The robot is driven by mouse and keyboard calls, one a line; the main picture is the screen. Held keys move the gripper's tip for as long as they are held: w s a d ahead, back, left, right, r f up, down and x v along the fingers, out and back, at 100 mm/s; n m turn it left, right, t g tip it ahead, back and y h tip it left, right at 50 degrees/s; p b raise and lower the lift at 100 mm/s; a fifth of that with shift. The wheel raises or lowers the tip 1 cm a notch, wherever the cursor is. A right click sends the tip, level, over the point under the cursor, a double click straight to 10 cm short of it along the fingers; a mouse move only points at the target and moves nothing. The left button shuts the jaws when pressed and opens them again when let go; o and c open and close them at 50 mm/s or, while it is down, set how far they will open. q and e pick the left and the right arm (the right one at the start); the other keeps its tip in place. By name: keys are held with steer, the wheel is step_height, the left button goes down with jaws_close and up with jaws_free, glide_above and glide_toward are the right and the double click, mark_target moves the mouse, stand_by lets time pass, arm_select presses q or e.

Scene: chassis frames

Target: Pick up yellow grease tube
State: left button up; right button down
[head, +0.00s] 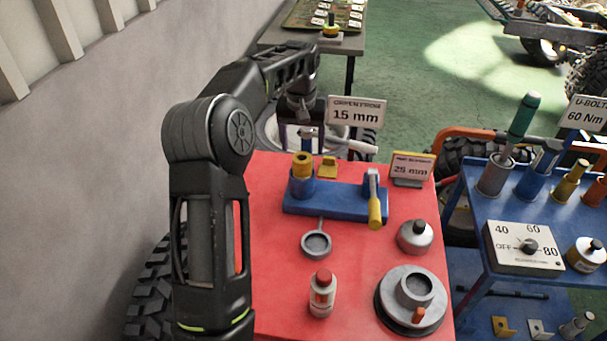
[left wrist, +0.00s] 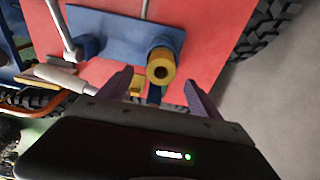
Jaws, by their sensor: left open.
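A yellow hollow cylinder (head: 303,165) stands upright in a blue holder on the blue fixture (head: 335,201) on the red table. In the left wrist view the cylinder (left wrist: 161,66) shows its open round end between my finger tips. A stubby yellow tube (head: 570,182) stands at right on the blue cart. No label shows which yellow piece is the grease tube. My left gripper (head: 301,138) is behind the fixture, fingers pointing down; in the left wrist view my left gripper (left wrist: 159,77) is open, with nothing gripped. My right gripper is out of view.
On the red table (head: 275,260) stand a yellow-handled lever (head: 375,208), a small yellow block (head: 327,168), a red-capped bottle (head: 322,294), a grey cup (head: 317,243) and a round grey part (head: 412,298). The 15 mm sign (head: 355,113) stands close beside my gripper.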

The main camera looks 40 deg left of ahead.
mark_target(302, 159)
arm_select(q)
steer(key=shift+a+f, duration=0.1)
steer(key=shift+f, duration=0.8)
steer(key=shift+f+p, duration=0.35)
steer(key=f, duration=0.1)
steer(key=f+p, duration=0.1)
steer(key=f, duration=0.1)
steer(key=shift+w+a+f, duration=0.15)
steer(key=shift+w+f, duration=0.05)
steer(key=shift+f, duration=0.55)
steer(key=shift+c, duration=0.4)
jaws_close()
